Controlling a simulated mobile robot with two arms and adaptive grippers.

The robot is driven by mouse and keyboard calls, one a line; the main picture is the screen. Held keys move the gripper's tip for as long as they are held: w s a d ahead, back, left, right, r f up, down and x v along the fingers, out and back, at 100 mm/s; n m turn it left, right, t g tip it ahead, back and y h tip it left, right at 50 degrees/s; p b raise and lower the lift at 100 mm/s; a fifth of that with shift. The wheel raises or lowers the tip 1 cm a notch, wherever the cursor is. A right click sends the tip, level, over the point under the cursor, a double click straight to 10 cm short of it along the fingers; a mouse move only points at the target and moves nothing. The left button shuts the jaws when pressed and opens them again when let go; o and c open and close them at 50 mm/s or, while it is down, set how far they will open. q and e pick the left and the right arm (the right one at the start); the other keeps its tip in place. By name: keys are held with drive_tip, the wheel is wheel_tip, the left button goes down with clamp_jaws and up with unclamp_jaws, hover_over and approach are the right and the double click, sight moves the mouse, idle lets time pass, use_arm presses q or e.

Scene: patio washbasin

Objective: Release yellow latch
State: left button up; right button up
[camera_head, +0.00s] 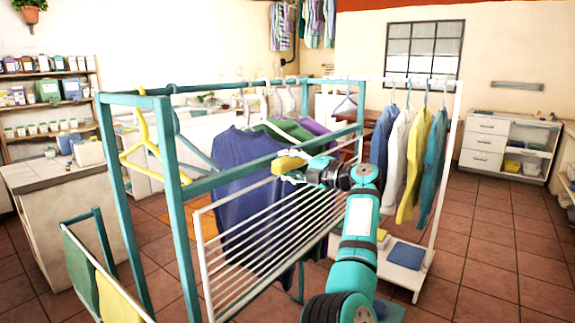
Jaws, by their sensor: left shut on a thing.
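The yellow latch (288,163) is a small block on the upper rail of the teal clothes frame (158,178), above the white barred rack (207,262). My left gripper (296,174) is at the latch's right end, and its fingers are shut on it. The fingertips are small here, and my wrist hides part of the rail behind. The white rack slants below the latch, and a dark blue sweater (238,183) hangs behind its bars. My right gripper is out of view.
A yellow hanger (142,142) hangs at the frame's left end. A white rail (446,165) with several garments stands to the right. A counter (50,172) stands at the left. The tiled floor (490,255) at right is clear.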

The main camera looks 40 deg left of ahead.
use_arm(q)
drive_tip(key=o, duration=1.2)
drive_tip(key=shift+d, duration=0.1)
drive_tip(key=d, duration=0.4)
drive_tip(key=w+d, duration=0.1)
drive_tip(key=d, duration=0.7)
drive_tip(key=shift+w, duration=0.2)
drive_tip(key=shift+f, duration=0.1)
